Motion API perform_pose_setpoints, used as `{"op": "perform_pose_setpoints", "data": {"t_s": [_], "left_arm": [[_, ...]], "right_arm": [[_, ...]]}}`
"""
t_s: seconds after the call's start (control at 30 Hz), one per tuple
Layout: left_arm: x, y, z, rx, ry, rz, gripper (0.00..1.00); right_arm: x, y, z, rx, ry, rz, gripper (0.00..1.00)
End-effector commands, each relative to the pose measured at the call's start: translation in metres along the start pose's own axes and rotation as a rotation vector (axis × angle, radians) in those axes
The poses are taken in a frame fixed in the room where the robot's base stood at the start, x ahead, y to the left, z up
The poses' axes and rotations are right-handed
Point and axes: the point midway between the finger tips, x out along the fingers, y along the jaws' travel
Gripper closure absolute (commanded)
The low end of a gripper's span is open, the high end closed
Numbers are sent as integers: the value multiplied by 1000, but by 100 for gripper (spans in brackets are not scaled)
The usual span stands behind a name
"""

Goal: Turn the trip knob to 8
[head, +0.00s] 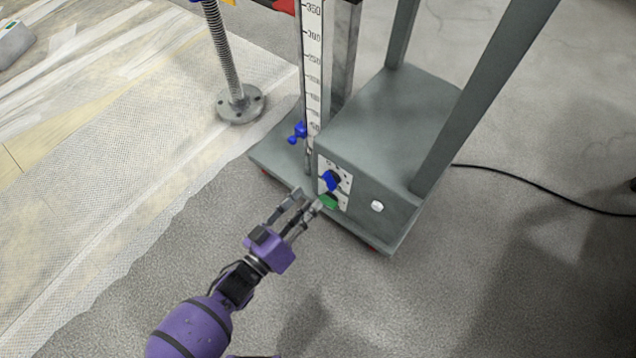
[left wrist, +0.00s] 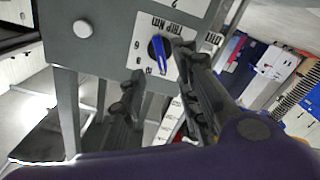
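The trip knob (head: 331,180) is a blue knob on a white dial plate on the front of the grey machine box. The left wrist view also shows the knob (left wrist: 157,50), with the words TRIP NM and some numerals around it. The number it points at cannot be told. My left gripper (head: 308,200) is open and empty, just in front of the plate, left of and below the knob. In the left wrist view its two fingers (left wrist: 158,68) are apart, one on each side of the knob, with no clear contact. My right gripper is out of view.
A green button (head: 328,202) sits below the knob, close to my fingertips. A blue clamp (head: 298,132) sits by the upright scale (head: 313,70). A black cable (head: 540,187) lies on the floor at right.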

Motion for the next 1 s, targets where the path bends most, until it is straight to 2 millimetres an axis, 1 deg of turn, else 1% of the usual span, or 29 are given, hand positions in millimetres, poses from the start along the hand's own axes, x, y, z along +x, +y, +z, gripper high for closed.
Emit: {"op": "perform_pose_setpoints", "data": {"t_s": [0.3, 0.4, 0.53, 0.8, 0.83, 1.0], "left_arm": [[49, -1, 2, 0, 0, -1, 70], [61, -1, 3, 0, -1, -2, 70], [70, -1, 2, 1, -2, -3, 70], [72, -1, 1, 2, -3, -4, 70], [72, -1, 1, 2, -3, -4, 72], [72, -1, 1, 2, -3, -4, 94]], "right_arm": [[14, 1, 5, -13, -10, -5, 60], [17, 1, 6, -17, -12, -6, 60], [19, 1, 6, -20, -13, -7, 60], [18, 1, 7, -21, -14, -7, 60], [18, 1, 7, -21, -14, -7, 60], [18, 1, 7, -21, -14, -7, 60]]}}
